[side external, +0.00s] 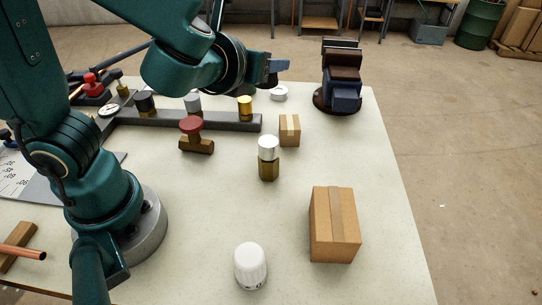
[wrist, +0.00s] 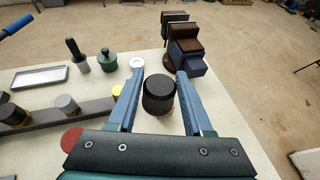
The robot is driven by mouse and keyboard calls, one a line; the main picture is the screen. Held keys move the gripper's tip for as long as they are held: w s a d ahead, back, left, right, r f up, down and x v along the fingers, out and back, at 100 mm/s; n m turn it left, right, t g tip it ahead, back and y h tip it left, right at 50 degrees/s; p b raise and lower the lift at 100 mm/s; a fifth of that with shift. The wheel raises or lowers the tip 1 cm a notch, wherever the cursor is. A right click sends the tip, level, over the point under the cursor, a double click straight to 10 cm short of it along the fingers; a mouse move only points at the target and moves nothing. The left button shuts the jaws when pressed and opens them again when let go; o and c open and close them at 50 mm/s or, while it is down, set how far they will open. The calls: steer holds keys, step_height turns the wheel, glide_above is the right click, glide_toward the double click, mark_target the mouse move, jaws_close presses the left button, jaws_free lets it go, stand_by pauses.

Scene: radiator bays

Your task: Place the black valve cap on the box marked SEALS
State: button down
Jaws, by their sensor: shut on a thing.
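My gripper (side external: 275,69) is above the far part of the table in the side view. In the wrist view my gripper (wrist: 160,75) has its two blue fingers on either side of a black ribbed valve cap (wrist: 158,92), shut on it. The cap's underside shows a brassy tint. In the side view the cap is mostly hidden by the fingers. Two cardboard boxes stand on the table: a small one (side external: 289,131) near the rail and a larger one (side external: 335,225) closer to the camera. I can read no SEALS marking on either.
A dark rail (side external: 225,122) carries several knobs. A red-topped valve (side external: 192,130), a white-capped brass valve (side external: 268,157) and a white thermostat head (side external: 250,266) stand on the table. A vise (side external: 340,85) is at the back right, a white ring (side external: 279,94) near it.

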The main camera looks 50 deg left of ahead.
steer(key=s+a+f+n+g+y, duration=0.1)
steer(key=s+f+n+g+y, duration=0.2)
steer(key=s+n+g, duration=0.5)
steer(key=s+a+f+n+g+y, duration=0.2)
steer(key=s+f+n+g+y, duration=0.15)
steer(key=s+n+g, duration=0.45)
steer(key=s+d+f+n+g+h, duration=0.1)
steer(key=d+n+g+h, duration=0.5)
steer(key=n+g, duration=0.25)
steer(key=w+d+r+n+h, duration=0.2)
steer(key=w+d+n+h, duration=0.2)
steer(key=d+n+h, duration=0.55)
steer(key=w+a+r+n+t+h, duration=0.2)
steer(key=w+r+n+t+h, duration=0.15)
steer(key=w+n+h, duration=0.2)
steer(key=w+a+r+n+t+h, duration=0.1)
steer(key=w+r+n+t+h, duration=0.1)
steer(key=w+n+t+h, duration=0.3)
steer(key=g+y, duration=0.1)
glide_above(335, 212)
steer(key=shift+m, duration=0.25)
step_height(335, 212, down, 7)
steer(key=shift+d+f, duration=0.1)
steer(key=shift+f, duration=1.95)
